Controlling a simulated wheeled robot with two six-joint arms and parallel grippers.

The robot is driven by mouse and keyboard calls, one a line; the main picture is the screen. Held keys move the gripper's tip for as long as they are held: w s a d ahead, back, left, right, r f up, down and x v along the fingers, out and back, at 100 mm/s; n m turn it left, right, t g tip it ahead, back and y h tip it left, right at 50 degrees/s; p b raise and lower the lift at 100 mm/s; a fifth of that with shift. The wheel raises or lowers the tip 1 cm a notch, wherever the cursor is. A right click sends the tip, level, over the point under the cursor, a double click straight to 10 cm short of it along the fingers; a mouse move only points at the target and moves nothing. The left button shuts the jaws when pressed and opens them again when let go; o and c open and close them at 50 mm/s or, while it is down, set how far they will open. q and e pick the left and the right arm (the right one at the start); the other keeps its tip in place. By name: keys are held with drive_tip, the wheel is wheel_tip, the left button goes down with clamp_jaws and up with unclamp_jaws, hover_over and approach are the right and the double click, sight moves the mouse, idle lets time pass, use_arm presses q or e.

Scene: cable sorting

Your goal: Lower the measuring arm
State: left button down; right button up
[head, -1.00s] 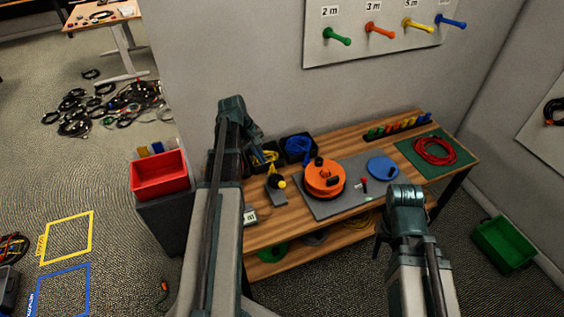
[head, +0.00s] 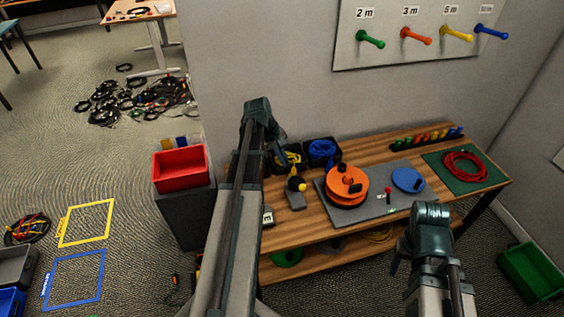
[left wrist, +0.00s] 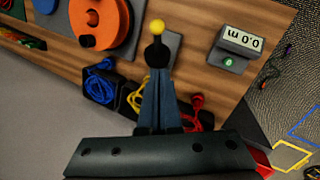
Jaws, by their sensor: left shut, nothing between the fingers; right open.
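The measuring arm (head: 297,184) is a short black lever with a yellow ball, on a grey plate beside the orange reel. In the left wrist view its yellow ball (left wrist: 157,26) shows just beyond my fingertips, with the black part below it. My left gripper (left wrist: 158,65) is shut and empty, its fingers pointing at the lever; I cannot tell whether they touch it. In the head view my left gripper (head: 278,138) is partly hidden by its own arm. My right gripper (head: 396,262) is open and low at the table's front, its fingers mostly hidden. The length display (left wrist: 238,45) reads 0.0 m.
The orange reel (head: 346,183) and blue disc (head: 408,179) sit on a grey plate. Black bins with yellow and blue cables (head: 322,149) stand behind. A red cable coil (head: 464,166) lies on a green mat. A red bin (head: 180,168) stands left of the table.

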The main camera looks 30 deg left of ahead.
use_arm(q)
drive_tip(key=b, duration=0.4)
approach(298, 185)
drive_tip(key=f, duration=0.2)
drive_tip(key=d+b, duration=0.1)
drive_tip(key=d+f+b, duration=0.1)
drive_tip(key=shift+d+f, duration=0.25)
drive_tip(key=shift+d, duration=0.05)
use_arm(e)
wheel_tip(298, 185, down, 7)
drive_tip(key=shift+f, duration=0.2)
use_arm(q)
drive_tip(key=shift+f, duration=0.1)
use_arm(e)
drive_tip(key=shift+f, duration=0.1)
